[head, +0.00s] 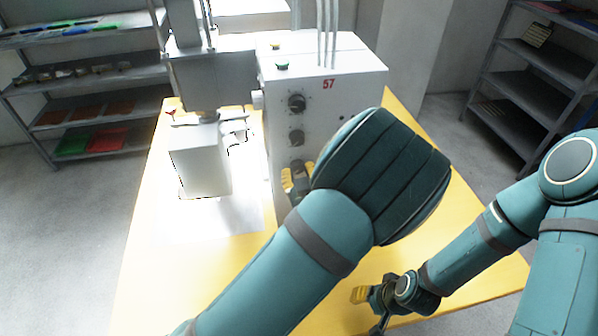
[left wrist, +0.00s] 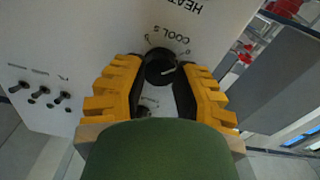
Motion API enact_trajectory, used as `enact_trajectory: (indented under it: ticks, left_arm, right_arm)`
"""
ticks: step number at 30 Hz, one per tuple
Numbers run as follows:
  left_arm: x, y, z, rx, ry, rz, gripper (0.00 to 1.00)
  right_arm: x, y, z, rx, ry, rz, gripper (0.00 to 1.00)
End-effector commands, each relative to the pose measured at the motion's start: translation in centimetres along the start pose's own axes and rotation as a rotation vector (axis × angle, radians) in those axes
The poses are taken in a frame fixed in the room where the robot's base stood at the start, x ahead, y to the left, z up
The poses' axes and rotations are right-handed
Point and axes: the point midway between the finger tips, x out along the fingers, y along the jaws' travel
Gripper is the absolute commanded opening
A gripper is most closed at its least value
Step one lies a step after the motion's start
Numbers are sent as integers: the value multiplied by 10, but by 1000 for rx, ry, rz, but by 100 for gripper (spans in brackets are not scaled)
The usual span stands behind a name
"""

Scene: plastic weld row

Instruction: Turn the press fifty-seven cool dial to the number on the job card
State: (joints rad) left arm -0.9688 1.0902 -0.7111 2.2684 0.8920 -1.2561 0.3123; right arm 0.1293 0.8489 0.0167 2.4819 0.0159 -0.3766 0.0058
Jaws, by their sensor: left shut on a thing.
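The press control box (head: 330,85) is light grey and marked with a red 57. Two black dials show on its front, an upper one (head: 297,102) and a middle one (head: 297,137). My left gripper (head: 297,180) is below them at the panel, partly behind my own arm. In the left wrist view the cool dial (left wrist: 160,66), black with a pale pointer line, sits between the yellow fingers of my left gripper (left wrist: 158,75), which is shut on it. Its label reads COOL, seen upside down. My right gripper (head: 365,295) is low over the table, away from the press. I cannot make out a job card.
The press head and white block (head: 200,160) stand left of the box on the yellow table (head: 145,235). Several black switches (left wrist: 38,92) stick out from the panel in the wrist view. Shelves stand at the left (head: 90,90) and right (head: 530,90).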

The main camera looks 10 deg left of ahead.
Motion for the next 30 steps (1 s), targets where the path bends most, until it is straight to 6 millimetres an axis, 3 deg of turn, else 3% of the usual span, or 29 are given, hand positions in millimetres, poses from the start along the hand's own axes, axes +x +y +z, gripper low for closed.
enact_trajectory:
  ticks: [14, 30]
  left_arm:
    - [1, 0, -2, 138, 5, 0, 0]
    - [1, 1, -3, 621, 7, -1, 0]
  right_arm:
    - [-4, -1, 0, 0, 0, -1, 47]
    - [-18, -6, -2, 0, 0, -4, 47]
